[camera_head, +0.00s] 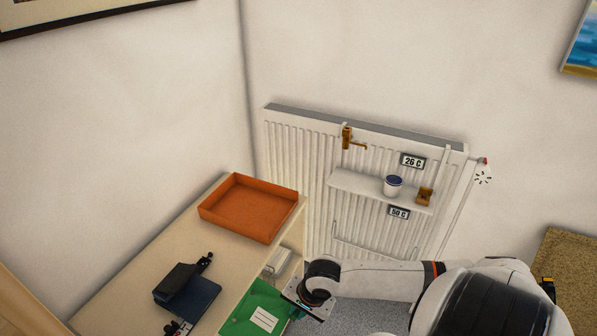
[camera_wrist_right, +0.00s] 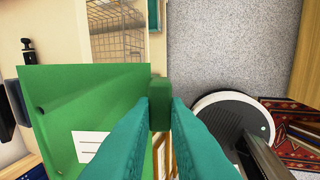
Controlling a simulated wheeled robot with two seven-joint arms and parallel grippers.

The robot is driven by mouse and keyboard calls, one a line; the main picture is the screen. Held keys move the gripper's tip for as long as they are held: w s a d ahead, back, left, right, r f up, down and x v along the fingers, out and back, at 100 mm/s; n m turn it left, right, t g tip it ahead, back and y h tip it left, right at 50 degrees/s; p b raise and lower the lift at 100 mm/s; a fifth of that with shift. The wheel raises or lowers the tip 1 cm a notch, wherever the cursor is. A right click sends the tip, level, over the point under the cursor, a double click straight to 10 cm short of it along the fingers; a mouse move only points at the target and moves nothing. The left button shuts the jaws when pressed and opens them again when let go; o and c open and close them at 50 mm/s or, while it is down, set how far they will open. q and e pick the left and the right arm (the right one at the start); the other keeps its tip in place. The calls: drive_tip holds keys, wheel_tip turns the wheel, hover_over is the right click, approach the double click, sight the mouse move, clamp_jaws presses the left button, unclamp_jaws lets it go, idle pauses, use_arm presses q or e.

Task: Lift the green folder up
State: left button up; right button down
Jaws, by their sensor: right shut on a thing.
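The green folder (camera_head: 258,308) is at the right edge of the table, low in the head view, with a white label on its face. In the wrist view the green folder (camera_wrist_right: 85,95) fills the left side, and a thick green edge part of it sits between my fingers. My right gripper (camera_head: 296,302) is at the folder's right side in the head view. In the wrist view its teal fingers (camera_wrist_right: 160,118) are shut on that green edge. I cannot tell whether the folder touches a support below.
An orange tray (camera_head: 250,208) stands empty at the table's (camera_head: 140,258) far end. A dark blue object (camera_head: 188,293) lies on the table left of the folder. A white radiator (camera_head: 300,165) with a small shelf is behind. Grey floor shows right of the table.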

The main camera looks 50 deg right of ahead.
use_arm(q)
drive_tip(key=shift+r+p, duration=0.95)
drive_tip(key=shift+r, duration=0.15)
